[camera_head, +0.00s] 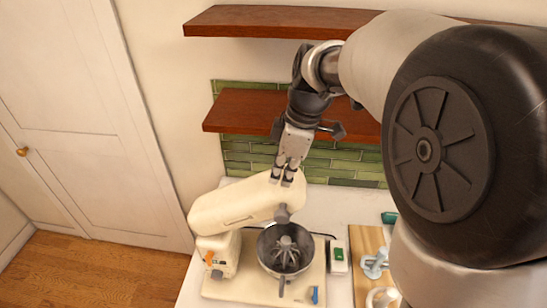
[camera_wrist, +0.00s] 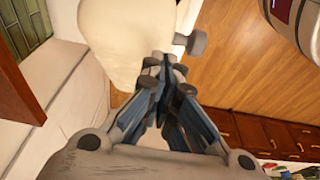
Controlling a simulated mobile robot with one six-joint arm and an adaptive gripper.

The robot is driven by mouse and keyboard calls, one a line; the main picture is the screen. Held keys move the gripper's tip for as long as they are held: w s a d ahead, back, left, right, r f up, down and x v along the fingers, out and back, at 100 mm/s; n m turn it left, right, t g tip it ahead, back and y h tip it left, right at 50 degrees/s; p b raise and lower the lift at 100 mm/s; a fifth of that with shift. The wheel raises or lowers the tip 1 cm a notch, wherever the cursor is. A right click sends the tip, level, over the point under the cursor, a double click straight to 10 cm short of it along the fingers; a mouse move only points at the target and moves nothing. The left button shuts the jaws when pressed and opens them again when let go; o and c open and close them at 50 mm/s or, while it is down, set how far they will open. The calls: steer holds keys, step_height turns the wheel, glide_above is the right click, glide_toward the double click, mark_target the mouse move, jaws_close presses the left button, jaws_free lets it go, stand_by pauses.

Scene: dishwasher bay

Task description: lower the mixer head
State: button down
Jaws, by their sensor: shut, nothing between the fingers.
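The cream stand mixer stands on a board on the counter in the head view. Its mixer head (camera_head: 240,205) is tilted up, rising to the right over the metal bowl (camera_head: 285,250). A whisk attachment shows at the bowl. My gripper (camera_head: 287,180) is shut and empty, pointing down at the raised right end of the mixer head. In the wrist view the mixer head (camera_wrist: 125,45) is a large cream shape just beyond my shut fingertips (camera_wrist: 165,65). I cannot tell whether the fingertips touch it.
Wooden shelves (camera_head: 262,112) are on the wall behind and beside my arm. A green and white box (camera_head: 338,256) and a cutting board (camera_head: 366,243) with small items lie right of the mixer. A white door (camera_head: 85,110) is at the left.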

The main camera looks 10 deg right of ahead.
stand_by(0.3)
steer(key=s+d+f+t+y+b, duration=0.1)
steer(key=s+d+f+y+b, duration=0.1)
steer(key=d+f+b, duration=0.3)
steer(key=s+d+f+t+y+b, duration=0.1)
steer(key=s+d+f+y+b, duration=0.1)
steer(key=d+f+b, duration=0.4)
step_height(320, 180, down, 6)
steer(key=y+b, duration=0.1)
steer(key=b, duration=0.8)
steer(key=shift+s+r, duration=0.15)
steer(key=shift+r, duration=0.1)
